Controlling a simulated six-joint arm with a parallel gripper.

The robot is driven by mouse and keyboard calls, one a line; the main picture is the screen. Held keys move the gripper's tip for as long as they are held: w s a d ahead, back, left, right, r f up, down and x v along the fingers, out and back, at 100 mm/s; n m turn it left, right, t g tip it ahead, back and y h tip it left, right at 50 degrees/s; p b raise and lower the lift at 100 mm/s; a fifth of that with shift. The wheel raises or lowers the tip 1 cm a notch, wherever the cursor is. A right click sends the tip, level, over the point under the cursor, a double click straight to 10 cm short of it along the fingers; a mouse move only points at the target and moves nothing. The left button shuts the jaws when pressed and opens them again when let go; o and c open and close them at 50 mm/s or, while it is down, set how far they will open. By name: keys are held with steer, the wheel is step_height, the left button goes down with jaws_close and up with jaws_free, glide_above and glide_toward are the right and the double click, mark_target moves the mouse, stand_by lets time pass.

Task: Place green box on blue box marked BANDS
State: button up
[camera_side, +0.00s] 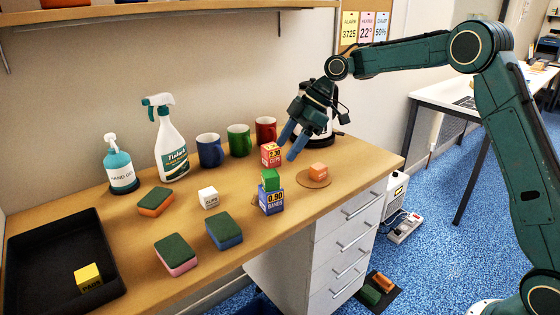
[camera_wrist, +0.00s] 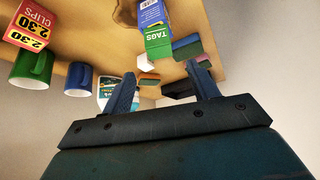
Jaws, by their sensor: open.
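The green box (camera_side: 270,179) sits on top of the blue box marked BANDS (camera_side: 271,201) near the right part of the desk. In the wrist view the green box (camera_wrist: 158,42) shows the word TAGS and touches the blue box (camera_wrist: 150,12). My gripper (camera_side: 290,146) is above and behind the stack, apart from it. In the wrist view my gripper (camera_wrist: 161,70) has its fingers spread with nothing held between them; the green box is beyond the fingertips.
A red CLIPS box (camera_side: 270,154) stands close behind the stack. An orange box (camera_side: 318,170) is on a round mat to the right. Mugs (camera_side: 238,140) and a spray bottle (camera_side: 171,145) stand along the wall. Sponges (camera_side: 224,231) lie in front; a black tray (camera_side: 50,240) is left.

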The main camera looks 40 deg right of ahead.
steer(key=shift+v, duration=1.35)
steer(key=s+a+r+m+t+h, duration=0.1)
steer(key=s+r+m+h, duration=0.2)
steer(key=s, duration=0.5)
steer(key=s+a+r+m+t, duration=0.1)
steer(key=s+r+m, duration=0.2)
steer(key=s+r, duration=0.4)
steer(key=s+d+f+m+h, duration=0.1)
steer(key=s+d+f+m, duration=0.1)
steer(key=s, duration=0.9)
steer(key=s+d+f+m+t+h, duration=0.1)
steer(key=s+f+m, duration=0.3)
steer(key=s, duration=0.6)
steer(key=shift+s+d+f+m+h, duration=0.4)
steer(key=shift+d+m+h, duration=0.2)
steer(key=shift+m, duration=0.2)
